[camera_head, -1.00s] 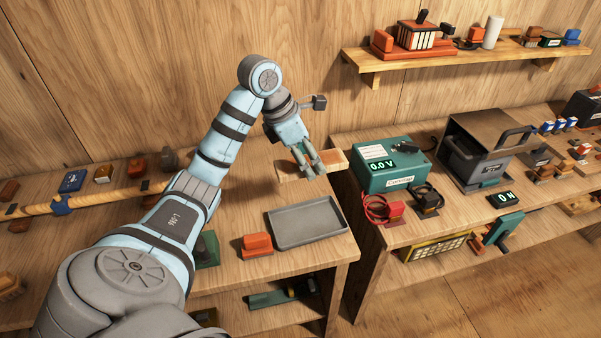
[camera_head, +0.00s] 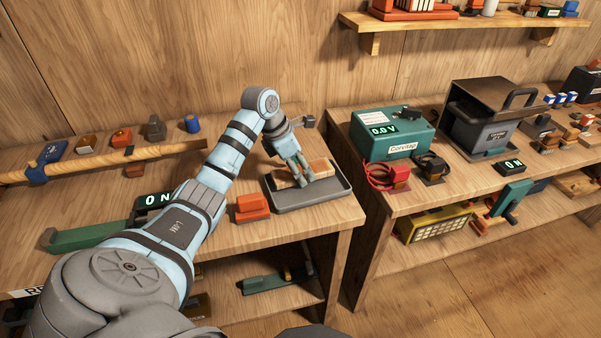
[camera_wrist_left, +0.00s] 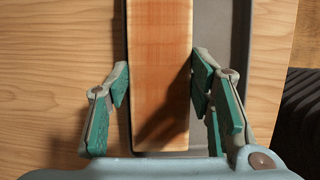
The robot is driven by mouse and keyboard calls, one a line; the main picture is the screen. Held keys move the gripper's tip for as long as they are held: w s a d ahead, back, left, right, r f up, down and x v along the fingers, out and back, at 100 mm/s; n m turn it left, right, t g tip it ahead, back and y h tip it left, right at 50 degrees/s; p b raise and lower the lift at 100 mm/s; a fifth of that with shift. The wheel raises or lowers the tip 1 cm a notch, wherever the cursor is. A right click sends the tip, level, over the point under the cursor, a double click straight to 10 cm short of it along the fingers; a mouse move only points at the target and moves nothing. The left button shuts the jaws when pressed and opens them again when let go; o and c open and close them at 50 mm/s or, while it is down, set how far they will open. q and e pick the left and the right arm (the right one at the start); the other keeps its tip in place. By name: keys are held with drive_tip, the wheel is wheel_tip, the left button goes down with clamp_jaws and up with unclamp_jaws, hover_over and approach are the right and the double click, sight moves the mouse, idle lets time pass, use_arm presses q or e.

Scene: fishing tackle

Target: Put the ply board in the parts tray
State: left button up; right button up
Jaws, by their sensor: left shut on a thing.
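The ply board (camera_head: 319,168) is a pale wooden slab over the rear part of the grey parts tray (camera_head: 318,198). I cannot tell whether it touches the tray floor. My left gripper (camera_head: 296,179) points down with its fingers on either side of the board, shut on it. In the left wrist view, the board (camera_wrist_left: 160,70) runs lengthwise between the green-padded fingers (camera_wrist_left: 158,88). The tray's grey floor (camera_wrist_left: 206,30) shows to the board's right, and the board's left edge lies close to the tray's left rim. My right gripper is not in view.
An orange block (camera_head: 251,207) stands just left of the tray. A teal meter (camera_head: 391,135) and red leads (camera_head: 386,176) are on the bench to the right, across a gap. Small parts line the back left behind a wooden rail (camera_head: 110,160).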

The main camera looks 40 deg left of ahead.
use_arm(q)
drive_tip(key=shift+s+d+f, duration=0.2)
drive_tip(key=shift+s+f, duration=0.1)
drive_tip(key=shift+f, duration=0.1)
drive_tip(key=shift+s+f, duration=0.1)
drive_tip(key=shift+f, duration=0.2)
drive_tip(key=shift+s+d+f+b, duration=0.2)
drive_tip(key=shift+f+b, duration=0.1)
drive_tip(key=shift+b, duration=0.05)
drive_tip(key=o, duration=1)
drive_tip(key=shift+c, duration=0.2)
drive_tip(key=o, duration=0.3)
drive_tip(key=shift+w+d, duration=0.1)
drive_tip(key=shift+o, duration=0.3)
drive_tip(key=shift+w+f, duration=0.2)
drive_tip(key=shift+w, duration=0.05)
drive_tip(key=shift+w+a+f, duration=0.1)
drive_tip(key=shift+w+a, duration=0.05)
drive_tip(key=shift+a, duration=0.15)
drive_tip(key=shift+a+r, duration=0.1)
drive_tip(key=shift+r, duration=0.1)
drive_tip(key=shift+r, duration=0.1)
